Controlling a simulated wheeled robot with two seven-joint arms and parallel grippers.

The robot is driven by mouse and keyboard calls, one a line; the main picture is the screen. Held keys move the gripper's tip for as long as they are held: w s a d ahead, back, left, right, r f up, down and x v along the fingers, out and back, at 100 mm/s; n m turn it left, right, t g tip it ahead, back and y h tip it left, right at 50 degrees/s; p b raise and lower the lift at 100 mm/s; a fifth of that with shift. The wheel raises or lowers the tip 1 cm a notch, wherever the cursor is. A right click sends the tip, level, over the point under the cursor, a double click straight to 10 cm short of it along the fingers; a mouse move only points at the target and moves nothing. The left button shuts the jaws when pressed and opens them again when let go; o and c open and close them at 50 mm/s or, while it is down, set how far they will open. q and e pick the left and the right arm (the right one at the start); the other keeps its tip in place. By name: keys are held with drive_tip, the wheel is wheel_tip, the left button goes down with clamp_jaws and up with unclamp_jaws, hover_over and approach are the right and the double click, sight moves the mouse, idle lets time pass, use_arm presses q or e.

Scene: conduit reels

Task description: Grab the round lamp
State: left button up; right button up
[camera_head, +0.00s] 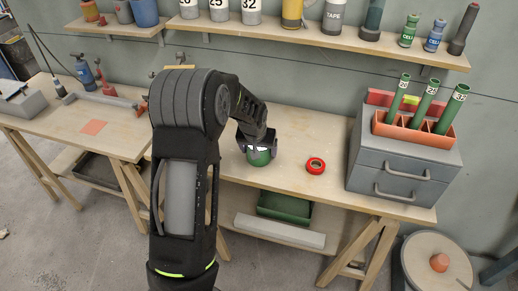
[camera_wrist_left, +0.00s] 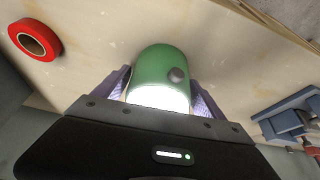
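The round lamp appears as a short green cylinder with a bright white glowing face and a grey knob on its side. It stands on the workbench (camera_head: 295,183) in the head view (camera_head: 260,158), left of a red tape roll. It also fills the middle of the left wrist view (camera_wrist_left: 160,66). My left gripper (camera_head: 258,144) reaches down over the lamp, with one finger on each side of it. In the left wrist view, the fingers (camera_wrist_left: 160,92) lie close along its sides; whether they press on it is unclear. My right gripper is out of view.
The red tape roll (camera_head: 316,166) lies close to the right of the lamp. A grey drawer box (camera_head: 392,165) with an orange tube holder (camera_head: 412,134) stands further right. A blue vise-like tool (camera_wrist_left: 290,118) shows in the wrist view. Shelves run along the back wall.

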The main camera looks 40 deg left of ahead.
use_arm(q)
drive_tip(key=c, duration=1.4)
wheel_tip(320, 180, up, 10)
drive_tip(key=shift+r+b, duration=0.1)
drive_tip(key=shift+b, duration=0.5)
